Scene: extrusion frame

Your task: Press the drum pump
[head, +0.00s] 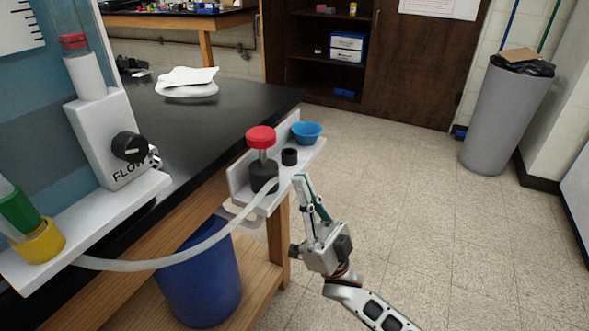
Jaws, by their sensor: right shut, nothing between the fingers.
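The drum pump (263,162) has a round red knob on a pale stem above a dark body. It stands upright on a white shelf bracket (236,186) at the bench corner, and a clear hose runs from it toward the lower left. My right gripper (300,178) is shut and empty. Its fingertips are at the right of the pump's base, by the shelf's front edge, below the red knob and apart from it. My left gripper is not in view.
A blue bowl (306,132) and a small black cup (289,157) sit beside the pump. A white flow meter unit (108,140) stands at left. A blue bin (200,275) is under the bench. A grey trash can (505,118) stands far right; the floor between is clear.

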